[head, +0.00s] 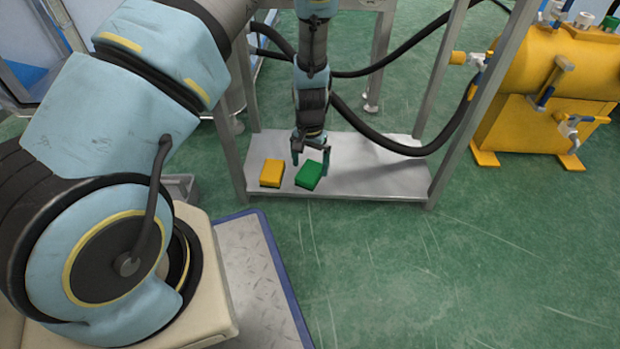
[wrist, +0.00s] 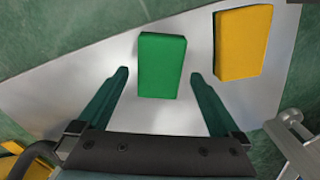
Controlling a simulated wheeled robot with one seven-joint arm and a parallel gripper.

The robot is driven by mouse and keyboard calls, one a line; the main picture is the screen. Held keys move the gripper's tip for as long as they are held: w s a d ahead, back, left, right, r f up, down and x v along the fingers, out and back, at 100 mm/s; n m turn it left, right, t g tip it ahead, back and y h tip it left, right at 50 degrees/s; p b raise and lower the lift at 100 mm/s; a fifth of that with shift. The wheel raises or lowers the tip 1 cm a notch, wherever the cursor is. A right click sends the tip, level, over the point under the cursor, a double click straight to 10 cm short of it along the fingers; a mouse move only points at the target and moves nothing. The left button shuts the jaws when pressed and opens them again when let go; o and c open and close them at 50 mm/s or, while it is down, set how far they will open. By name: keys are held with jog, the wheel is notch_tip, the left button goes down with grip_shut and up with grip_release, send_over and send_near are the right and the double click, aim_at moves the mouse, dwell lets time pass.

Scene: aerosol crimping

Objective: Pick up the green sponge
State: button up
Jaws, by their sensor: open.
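The green sponge (head: 309,175) lies flat on the low metal shelf (head: 375,180) in the head view. It also shows in the wrist view (wrist: 162,66), just beyond the fingertips and roughly centred between them. My gripper (head: 311,160) points down over the sponge, with its fingers apart. In the wrist view my gripper (wrist: 160,75) is open and empty, with clear shelf between each finger and the sponge's sides. I cannot tell the exact height of the fingertips above the shelf.
A yellow sponge (head: 272,173) lies left of the green one, and right of it in the wrist view (wrist: 242,42). Metal frame legs (head: 437,110) and a black hose (head: 375,143) stand near my arm. The shelf's right side is clear. A yellow tank (head: 550,75) stands at right.

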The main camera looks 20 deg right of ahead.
aim_at(310, 171)
notch_tip(310, 171, down, 3)
jog(key=shift+b, duration=0.55)
jog(key=shift+r, duration=0.1)
jog(key=c, duration=1.4)
notch_tip(310, 171, up, 10)
jog(key=p, duration=0.5)
jog(key=shift+p, duration=0.3)
